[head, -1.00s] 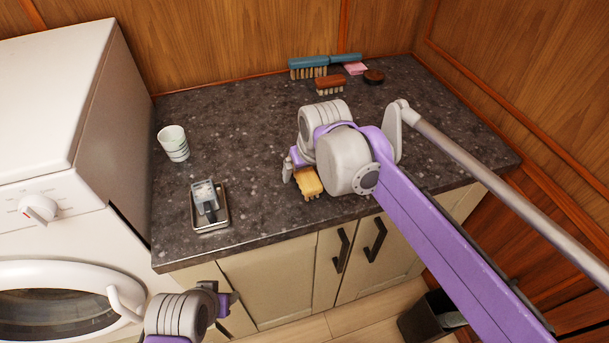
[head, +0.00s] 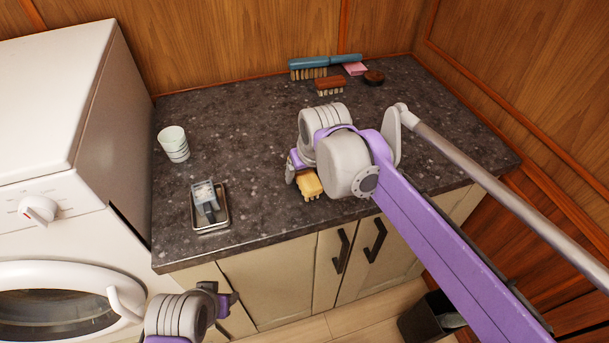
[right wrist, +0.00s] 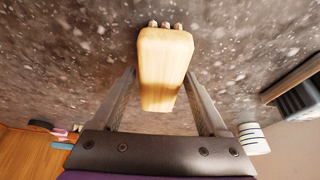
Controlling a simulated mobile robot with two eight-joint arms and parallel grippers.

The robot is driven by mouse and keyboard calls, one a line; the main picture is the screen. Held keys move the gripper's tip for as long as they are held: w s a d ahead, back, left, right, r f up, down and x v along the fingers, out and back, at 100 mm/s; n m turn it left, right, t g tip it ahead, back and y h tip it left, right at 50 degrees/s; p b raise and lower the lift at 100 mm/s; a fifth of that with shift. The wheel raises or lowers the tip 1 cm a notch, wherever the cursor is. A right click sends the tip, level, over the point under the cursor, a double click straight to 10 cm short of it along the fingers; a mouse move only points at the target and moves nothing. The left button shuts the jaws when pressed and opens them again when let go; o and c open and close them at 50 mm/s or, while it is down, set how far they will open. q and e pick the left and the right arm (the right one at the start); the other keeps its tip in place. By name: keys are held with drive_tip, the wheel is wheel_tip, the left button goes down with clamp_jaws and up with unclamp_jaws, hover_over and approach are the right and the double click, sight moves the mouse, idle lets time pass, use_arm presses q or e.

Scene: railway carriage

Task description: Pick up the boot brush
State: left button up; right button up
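The boot brush, seen as a small pale yellow wooden brush (head: 309,186), lies near the counter's front edge; it also shows in the right wrist view (right wrist: 165,65), with bristle tufts at its far end. My right gripper (right wrist: 160,75) is open, with one finger on each side of the brush; I cannot tell whether they touch it. In the head view my right gripper (head: 292,170) is right beside the brush and partly hidden by my arm. My left gripper (head: 230,300) is low in front of the cabinets, and its fingers are unclear.
A long blue brush (head: 325,65), a small brown brush (head: 329,85), a pink block (head: 355,69) and a dark round item (head: 374,77) lie at the back. A striped cup (head: 173,143) and a small tray (head: 223,225) with a grey object are left. The counter (head: 245,140) between is clear.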

clamp_jaws()
drive_tip(key=shift+r, duration=0.1)
wheel_tip(320, 180, up, 10)
drive_tip(key=shift+r+p, duration=0.2)
drive_tip(key=shift+p, duration=0.55)
drive_tip(key=shift+c, duration=1.9)
unclamp_jaws()
drive_tip(key=c, duration=0.6)
drive_tip(key=shift+o, duration=0.2)
